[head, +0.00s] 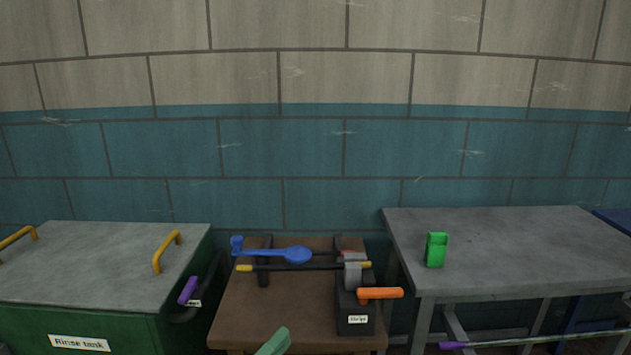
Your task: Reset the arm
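A black box with a small white label (356,322) stands on the right part of a brown table (255,305). An orange handle (380,293) sticks out to the right from its top, level. A grey block (352,275) sits behind the handle. Which part the task calls the arm, I cannot tell. A pale green tip (274,343) at the bottom edge seems to be part of my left gripper, in front of the table and apart from the box; its fingers are mostly out of the picture. My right gripper is not seen.
A blue long-handled tool (285,253) and a dark rod with yellow ends (300,266) lie across black supports. Left stands a green rinse tank (120,270) with yellow handles. A green object (436,250) stands on the otherwise clear grey table (530,245) at right.

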